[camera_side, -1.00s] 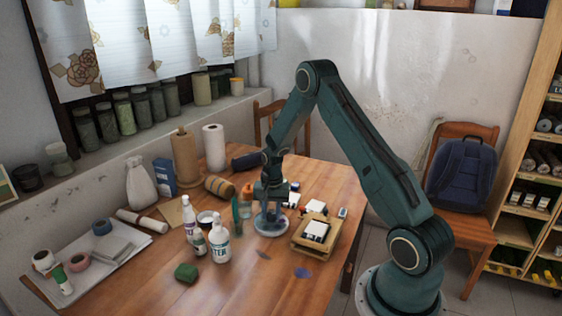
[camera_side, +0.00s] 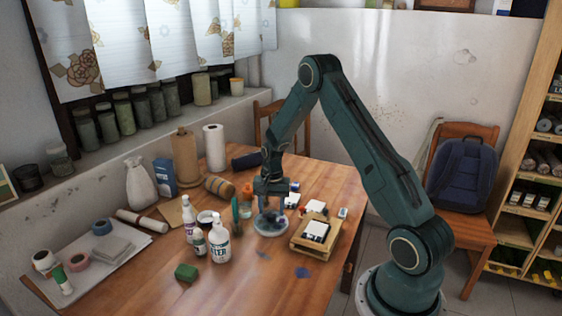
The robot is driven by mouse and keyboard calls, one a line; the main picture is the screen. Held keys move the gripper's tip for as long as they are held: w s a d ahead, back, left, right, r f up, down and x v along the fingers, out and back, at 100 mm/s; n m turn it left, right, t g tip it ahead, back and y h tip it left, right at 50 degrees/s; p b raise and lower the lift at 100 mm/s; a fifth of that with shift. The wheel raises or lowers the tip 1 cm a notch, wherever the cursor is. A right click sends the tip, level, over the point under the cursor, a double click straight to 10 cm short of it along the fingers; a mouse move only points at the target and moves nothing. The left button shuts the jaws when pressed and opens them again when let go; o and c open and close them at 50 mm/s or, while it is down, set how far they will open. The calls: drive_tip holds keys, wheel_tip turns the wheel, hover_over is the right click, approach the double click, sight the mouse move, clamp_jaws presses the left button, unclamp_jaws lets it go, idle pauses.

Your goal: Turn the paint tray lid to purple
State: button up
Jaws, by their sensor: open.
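The paint tray (camera_side: 271,228) is a small round pale dish on the wooden table, left of a wooden block stand. Its lid looks clear or pale; the colour its opening points to is too small to tell. My gripper (camera_side: 270,205) points down just above the tray, with its fingers open and apart. Whether the fingertips touch the lid cannot be told at this size. The gripper partly hides the back of the tray.
White bottles (camera_side: 219,241) stand close left of the tray. The wooden stand (camera_side: 303,247) with a white-topped item is close right. A paper roll (camera_side: 214,147) stands at the back. The front table is mostly clear.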

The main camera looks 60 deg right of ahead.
sight(273, 214)
wheel_tip(273, 214, up, 12)
drive_tip(key=shift+s, duration=0.2)
idle(0.4)
drive_tip(key=shift+r, duration=0.1)
